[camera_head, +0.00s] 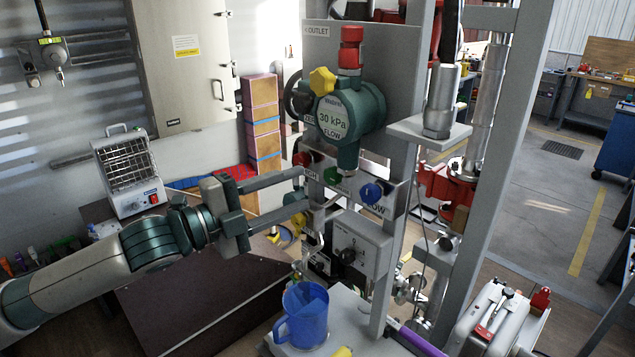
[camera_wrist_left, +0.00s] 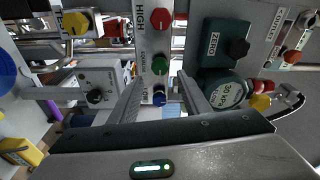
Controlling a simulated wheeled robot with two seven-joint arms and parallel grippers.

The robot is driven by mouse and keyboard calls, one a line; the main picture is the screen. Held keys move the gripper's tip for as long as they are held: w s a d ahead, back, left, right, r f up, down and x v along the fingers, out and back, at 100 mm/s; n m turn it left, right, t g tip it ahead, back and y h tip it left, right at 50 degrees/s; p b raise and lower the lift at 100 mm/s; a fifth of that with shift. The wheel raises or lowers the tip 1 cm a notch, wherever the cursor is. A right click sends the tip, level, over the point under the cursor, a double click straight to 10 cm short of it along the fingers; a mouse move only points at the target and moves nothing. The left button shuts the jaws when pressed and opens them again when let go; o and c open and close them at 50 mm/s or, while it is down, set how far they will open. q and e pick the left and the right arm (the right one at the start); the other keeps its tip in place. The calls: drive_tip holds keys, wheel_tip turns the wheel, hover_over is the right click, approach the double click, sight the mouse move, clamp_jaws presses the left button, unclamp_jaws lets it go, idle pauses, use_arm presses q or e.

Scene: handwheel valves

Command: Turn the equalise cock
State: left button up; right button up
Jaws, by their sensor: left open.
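The manifold bar carries a red knob (camera_head: 302,158) by the HIGH label, a green knob (camera_head: 333,175) in the middle and a blue knob (camera_head: 371,193) by the LOW label. The green knob (camera_wrist_left: 160,65), with a partly readable label beside it, appears to be the equalise cock. My left gripper (camera_head: 304,189) is open and empty, its two fingers reaching toward the bar from the left. In the left wrist view the fingers (camera_wrist_left: 162,92) spread either side of the blue knob (camera_wrist_left: 159,98), with the green knob just above it. No contact shows. My right gripper is out of view.
A round teal gauge (camera_head: 333,117) reading 30 kPa with a yellow knob (camera_head: 322,80) stands above the bar. A grey box (camera_head: 359,245) with a black knob sits below. A blue mug (camera_head: 302,318) stands lower down. A grey upright post (camera_head: 508,130) is to the right.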

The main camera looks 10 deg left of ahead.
sight(329, 178)
use_arm(q)
drive_tip(key=shift+x, duration=3.1)
drive_tip(key=shift+d+p, duration=0.15)
drive_tip(key=shift+p, duration=0.2)
drive_tip(key=c, duration=0.8)
drive_tip(key=shift+o, duration=0.2)
